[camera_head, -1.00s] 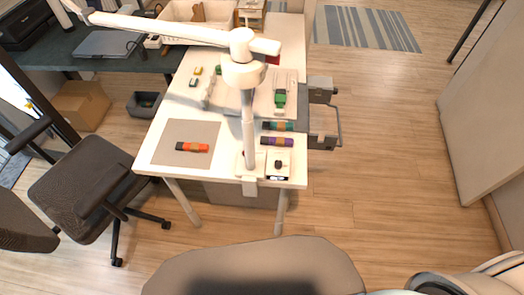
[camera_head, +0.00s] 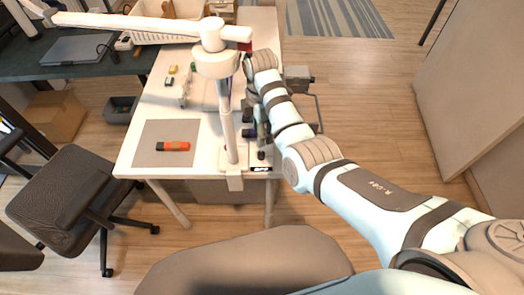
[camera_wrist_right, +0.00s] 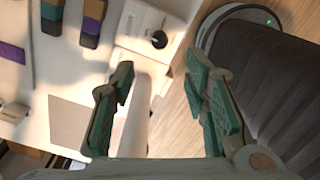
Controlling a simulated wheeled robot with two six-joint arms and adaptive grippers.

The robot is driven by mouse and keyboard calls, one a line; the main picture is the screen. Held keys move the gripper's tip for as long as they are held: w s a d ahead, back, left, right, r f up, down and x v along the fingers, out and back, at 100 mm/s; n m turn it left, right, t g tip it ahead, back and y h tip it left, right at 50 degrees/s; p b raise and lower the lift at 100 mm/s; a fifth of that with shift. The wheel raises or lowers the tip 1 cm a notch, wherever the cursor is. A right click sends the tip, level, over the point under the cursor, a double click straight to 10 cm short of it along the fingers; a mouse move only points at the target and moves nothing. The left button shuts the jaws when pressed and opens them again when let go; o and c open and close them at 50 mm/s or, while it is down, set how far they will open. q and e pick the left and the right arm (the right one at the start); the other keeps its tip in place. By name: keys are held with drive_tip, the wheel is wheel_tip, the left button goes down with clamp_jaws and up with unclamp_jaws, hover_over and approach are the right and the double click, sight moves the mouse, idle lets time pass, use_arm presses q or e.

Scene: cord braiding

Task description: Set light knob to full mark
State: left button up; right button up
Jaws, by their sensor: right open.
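The light knob (camera_head: 262,154) is a small black knob on a white base box at the table's front right corner. In the right wrist view the knob (camera_wrist_right: 159,39) sits beyond my fingertips, clear of them. The white lamp's post (camera_head: 229,135) rises just left of it. My right gripper (camera_head: 257,128) is above the table close to the knob, partly hidden by its own arm. The knob's marks are too small to read. My left gripper is out of view.
The lamp's post (camera_wrist_right: 137,115) passes close to the fingers in the right wrist view. A grey mat (camera_head: 150,132) with an orange-and-black bundle (camera_head: 173,146) lies left of the post. Coloured bundles (camera_wrist_right: 92,22) lie near the knob box. A chair (camera_head: 75,190) stands at the left.

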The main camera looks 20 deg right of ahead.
sight(261, 154)
wheel_tip(261, 154, down, 11)
drive_tip(key=b, duration=0.3)
drive_tip(key=shift+d+r, duration=0.1)
drive_tip(key=shift+r, duration=0.1)
drive_tip(key=shift+c, duration=0.4)
